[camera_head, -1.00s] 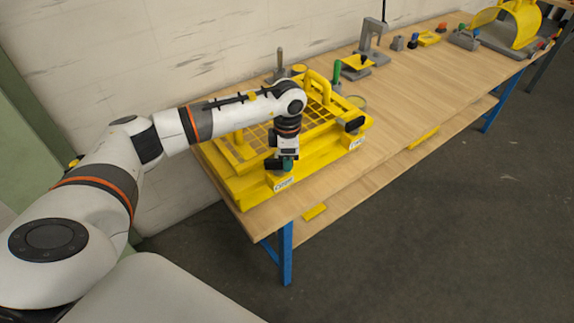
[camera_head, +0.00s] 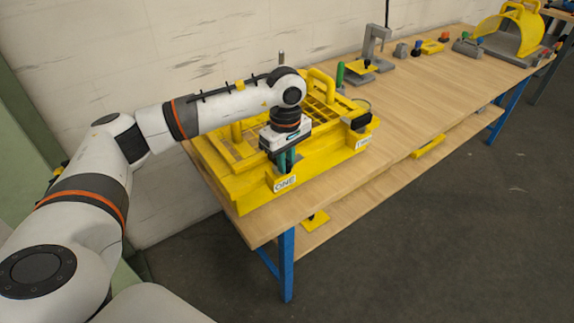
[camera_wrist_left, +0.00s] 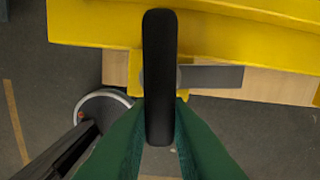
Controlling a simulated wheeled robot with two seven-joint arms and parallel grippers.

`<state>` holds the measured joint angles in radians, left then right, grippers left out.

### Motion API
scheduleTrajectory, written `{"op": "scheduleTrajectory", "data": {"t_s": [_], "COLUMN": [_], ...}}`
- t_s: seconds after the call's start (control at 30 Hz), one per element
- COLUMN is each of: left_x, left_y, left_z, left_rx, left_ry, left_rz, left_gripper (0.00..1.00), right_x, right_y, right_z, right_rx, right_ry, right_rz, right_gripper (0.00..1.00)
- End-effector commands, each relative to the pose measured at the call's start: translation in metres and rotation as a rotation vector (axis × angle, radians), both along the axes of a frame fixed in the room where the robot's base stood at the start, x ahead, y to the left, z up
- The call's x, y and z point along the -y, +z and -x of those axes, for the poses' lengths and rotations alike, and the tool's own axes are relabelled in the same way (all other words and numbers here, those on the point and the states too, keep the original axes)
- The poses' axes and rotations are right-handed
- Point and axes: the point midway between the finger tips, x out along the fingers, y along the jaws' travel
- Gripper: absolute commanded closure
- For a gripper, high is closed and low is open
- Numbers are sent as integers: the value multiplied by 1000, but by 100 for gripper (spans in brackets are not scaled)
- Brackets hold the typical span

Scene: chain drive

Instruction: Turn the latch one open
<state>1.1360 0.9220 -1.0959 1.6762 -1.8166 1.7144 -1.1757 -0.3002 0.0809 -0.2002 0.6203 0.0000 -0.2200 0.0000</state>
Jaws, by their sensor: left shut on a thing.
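Latch one has a black handle (camera_wrist_left: 159,60), seen as an upright bar in the left wrist view. My left gripper (camera_head: 286,160) is at the near front corner of the yellow fixture (camera_head: 238,190), just above the label ONE (camera_head: 284,184). In the left wrist view its green fingers (camera_wrist_left: 160,112) are shut on the lower part of the handle, one on each side. A grey bar (camera_wrist_left: 212,76) shows behind the handle. In the head view my gripper hides most of the latch. My right gripper is not in view.
A second black latch (camera_head: 361,121) sits at the fixture's right corner. A green post (camera_head: 340,75) and a grey stand (camera_head: 374,45) are farther back. The wooden bench top (camera_head: 425,97) is clear to the right of the fixture.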

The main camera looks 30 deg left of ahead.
Motion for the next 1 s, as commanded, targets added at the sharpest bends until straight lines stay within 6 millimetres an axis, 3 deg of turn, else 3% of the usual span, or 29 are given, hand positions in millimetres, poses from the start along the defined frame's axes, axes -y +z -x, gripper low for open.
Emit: {"op": "scheduleTrajectory", "data": {"t_s": [0.3,0.83,0.87,0.97,1.0], "left_x": [-1,-1,-1,-1,-1], "left_y": [1,2,2,2,2], "left_z": [2,2,2,2,2], "left_rx": [4,5,5,4,3], "left_ry": [-110,-130,-130,-130,-129], "left_rz": [2,1,1,1,1], "left_gripper": [100,100,79,62,62], "right_x": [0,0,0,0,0], "right_y": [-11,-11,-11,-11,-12], "right_z": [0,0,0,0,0], "right_rx": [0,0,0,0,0], "right_ry": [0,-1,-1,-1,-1], "right_rz": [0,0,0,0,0], "right_gripper": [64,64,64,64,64]}}
